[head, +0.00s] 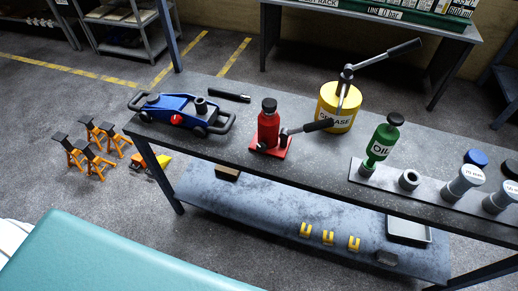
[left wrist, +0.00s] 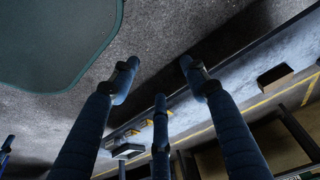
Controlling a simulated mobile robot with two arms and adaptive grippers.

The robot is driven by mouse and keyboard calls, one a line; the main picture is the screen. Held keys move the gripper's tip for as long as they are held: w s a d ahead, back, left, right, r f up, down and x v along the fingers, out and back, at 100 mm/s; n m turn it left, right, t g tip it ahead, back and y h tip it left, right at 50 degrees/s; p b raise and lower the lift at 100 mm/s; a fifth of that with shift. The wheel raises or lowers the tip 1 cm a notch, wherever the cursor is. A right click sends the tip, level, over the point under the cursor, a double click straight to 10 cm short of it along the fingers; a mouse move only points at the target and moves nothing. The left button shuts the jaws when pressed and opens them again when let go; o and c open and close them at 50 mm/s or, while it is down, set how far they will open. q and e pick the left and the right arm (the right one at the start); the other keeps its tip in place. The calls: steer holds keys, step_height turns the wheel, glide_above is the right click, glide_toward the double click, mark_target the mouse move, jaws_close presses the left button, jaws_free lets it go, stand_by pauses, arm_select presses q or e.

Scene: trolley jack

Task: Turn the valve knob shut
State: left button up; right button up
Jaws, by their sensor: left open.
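A blue trolley jack (head: 168,110) with black handles stands on the left end of the grey workbench (head: 225,146) in the head view. A round red knob (head: 177,119) sits on its near side and looks like the valve knob; how far it is turned cannot be told. My left gripper (left wrist: 158,82) shows only in the left wrist view. Its dark blue fingers are spread, with nothing between them, and point toward the floor and the bench's lower shelf. The jack and the knob do not show in that view.
Orange axle stands (head: 88,153) are on the floor at left. The lower shelf (head: 265,215) holds yellow pieces (head: 329,238).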

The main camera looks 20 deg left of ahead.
arm_select(q)
steer(key=w+d+r+t, duration=0.2)
steer(key=w+r, duration=0.4)
steer(key=w, duration=0.1)
steer(key=n+t, duration=0.2)
steer(key=t, duration=0.6)
glide_toward(261, 146)
steer(key=p+x, duration=0.1)
steer(key=x, duration=0.7)
steer(key=shift+w+f, duration=0.2)
steer(key=shift+f, duration=0.05)
steer(key=shift+c, duration=0.3)
steer(key=shift+r, duration=0.15)
steer(key=c, duration=1)
